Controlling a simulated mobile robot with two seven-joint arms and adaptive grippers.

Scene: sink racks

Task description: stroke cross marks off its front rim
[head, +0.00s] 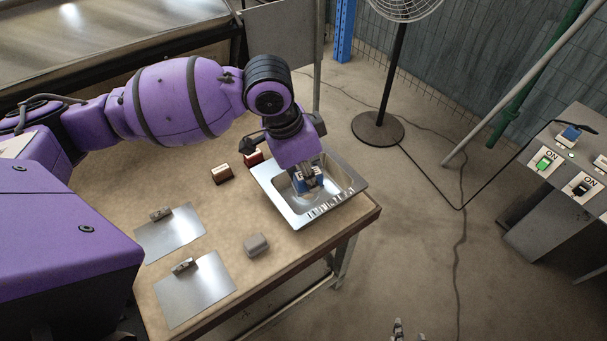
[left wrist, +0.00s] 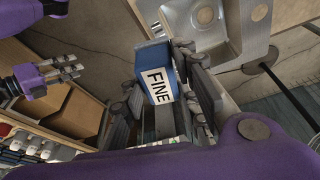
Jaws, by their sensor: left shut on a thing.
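A steel sink (head: 350,177) is set at the table's far right corner; its basin and drain also show in the left wrist view (left wrist: 240,53). Several dark marks (head: 320,209) run along its front rim. My left gripper (head: 308,181) is shut on a blue block (left wrist: 152,55) with a white label reading FINE. It holds the block down in or just over the basin, behind the marked rim; contact with the sink is hidden. My right gripper (head: 398,330) shows at the bottom edge; in the left wrist view (left wrist: 72,68) its fingers are apart and empty.
On the table (head: 215,215) lie two metal sheets (head: 168,238) (head: 190,298) with small clips, a grey block (head: 256,245) and two brown-red blocks (head: 221,173) (head: 253,157). A fan (head: 378,128) stands on the floor behind. A switch box (head: 565,190) is at far right.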

